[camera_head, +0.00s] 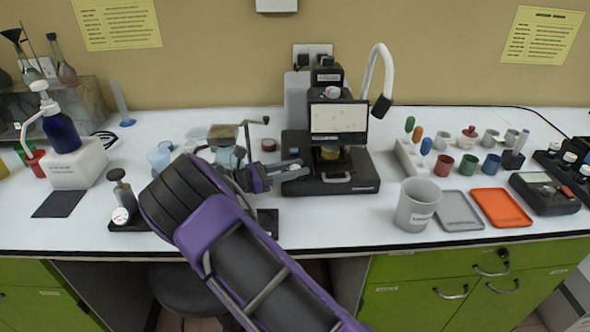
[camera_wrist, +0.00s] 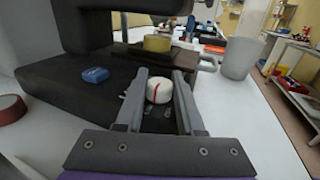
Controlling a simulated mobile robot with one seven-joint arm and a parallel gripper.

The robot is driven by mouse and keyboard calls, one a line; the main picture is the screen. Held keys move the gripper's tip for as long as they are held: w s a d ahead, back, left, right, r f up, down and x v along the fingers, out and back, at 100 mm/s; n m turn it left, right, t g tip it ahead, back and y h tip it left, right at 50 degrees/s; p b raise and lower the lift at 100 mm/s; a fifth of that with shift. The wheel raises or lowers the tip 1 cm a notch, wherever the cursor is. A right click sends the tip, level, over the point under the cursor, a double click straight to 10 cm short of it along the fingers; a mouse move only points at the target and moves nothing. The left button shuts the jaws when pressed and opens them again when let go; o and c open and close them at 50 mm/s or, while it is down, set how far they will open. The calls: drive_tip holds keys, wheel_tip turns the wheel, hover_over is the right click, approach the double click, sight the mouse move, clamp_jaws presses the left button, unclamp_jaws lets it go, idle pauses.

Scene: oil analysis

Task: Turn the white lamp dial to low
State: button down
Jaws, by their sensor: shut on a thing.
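The white lamp dial (camera_wrist: 159,91) is a round white knob with a red line across its face, at the side of the dark microscope base. In the wrist view the red line runs roughly along the finger direction, leaning slightly right. My gripper (camera_wrist: 161,76) is shut on the dial, one finger on each side of it. In the head view my gripper (camera_head: 290,171) reaches the left side of the microscope (camera_head: 335,183), and the dial cannot be made out there. The markings beside the dial are too small to read.
A blue button (camera_wrist: 95,75) sits on the microscope base. A dark red ring (camera_head: 268,145) lies behind my gripper. A glass vessel with a crank (camera_head: 228,157) stands close to my wrist. A grey beaker (camera_head: 415,207) stands right of the microscope. Bench in front of the microscope is mostly clear.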

drive_tip(key=shift+m+g, duration=0.6)
drive_tip(key=shift+g, duration=0.3)
drive_tip(key=shift+r+h, duration=0.1)
drive_tip(key=shift+h, duration=0.2)
drive_tip(key=c, duration=0.8)
unclamp_jaws()
drive_tip(key=v, duration=1.2)
drive_tip(key=shift+w+b, duration=0.1)
drive_tip(key=shift+b, duration=0.25)
